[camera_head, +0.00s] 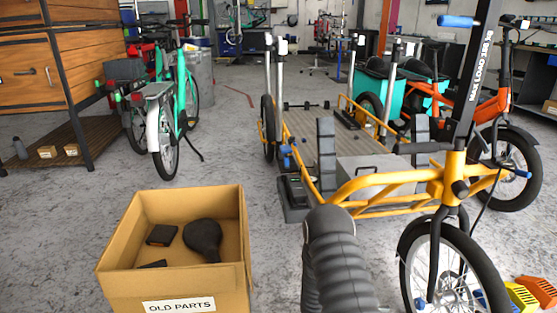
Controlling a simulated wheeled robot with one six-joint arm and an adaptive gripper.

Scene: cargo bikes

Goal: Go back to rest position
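My gripper is not in view in the head view, so its pose and what it holds cannot be seen. A yellow cargo bike (385,183) stands at the centre right, with a flat slatted bed (318,133) and upright posts. Its near wheel (452,272) is at the lower right. An open cardboard box (247,240) labelled OLD PARTS stands at the lower left. A black saddle (203,238) and a small black block (162,235) lie in it. A dark grey ribbed part (341,262) rises at the bottom centre; I cannot tell what it belongs to.
A grey case (375,174) sits on the bike's bed. A green bike (181,98) stands at the back left beside a wooden drawer cabinet (28,62). An orange bike (490,108) stands at the right. Yellow and orange pieces lie lower right. The floor (228,135) between the bikes is clear.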

